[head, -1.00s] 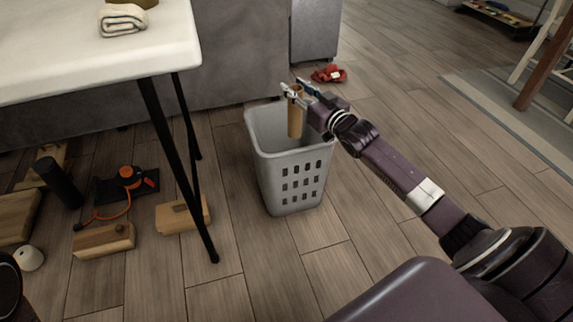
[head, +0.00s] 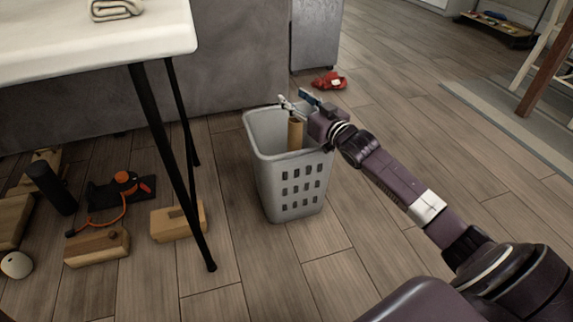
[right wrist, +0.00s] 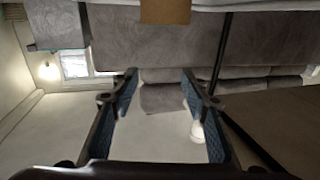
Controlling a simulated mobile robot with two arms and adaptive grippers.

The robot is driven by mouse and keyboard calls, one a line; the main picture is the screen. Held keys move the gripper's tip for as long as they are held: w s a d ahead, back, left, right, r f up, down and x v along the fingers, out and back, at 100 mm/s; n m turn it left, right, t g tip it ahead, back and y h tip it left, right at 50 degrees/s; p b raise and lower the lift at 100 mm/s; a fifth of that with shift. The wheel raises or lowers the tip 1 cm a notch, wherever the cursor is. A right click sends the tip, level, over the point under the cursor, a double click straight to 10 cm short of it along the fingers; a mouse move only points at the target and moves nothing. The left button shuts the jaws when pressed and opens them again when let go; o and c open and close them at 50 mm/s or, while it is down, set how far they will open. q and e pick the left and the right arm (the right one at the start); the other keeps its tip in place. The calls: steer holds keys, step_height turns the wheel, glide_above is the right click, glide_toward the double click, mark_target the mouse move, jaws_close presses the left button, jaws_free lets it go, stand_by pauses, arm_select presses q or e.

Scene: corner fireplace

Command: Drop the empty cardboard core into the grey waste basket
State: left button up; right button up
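The brown cardboard core (head: 295,134) is upright inside the opening of the grey waste basket (head: 291,187), its upper part showing above the front rim. Its lower end seems hidden behind that rim; I cannot tell whether it touches the bottom. My right gripper (head: 298,103) is above the basket, just over the core's top, with its fingers spread apart and a gap to the core. In the right wrist view the fingers (right wrist: 160,82) are wide apart with nothing between them. My left gripper is not in view.
A white table (head: 95,50) with a rolled towel (head: 116,9) stands at the left, its black legs near the basket. Wooden blocks (head: 97,248) and an orange-corded tool (head: 124,186) lie on the floor. A red object (head: 329,81) lies behind the basket.

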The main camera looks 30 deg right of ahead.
steer(key=shift+o, duration=0.4)
steer(key=s, duration=1.2)
steer(key=shift+d, duration=0.15)
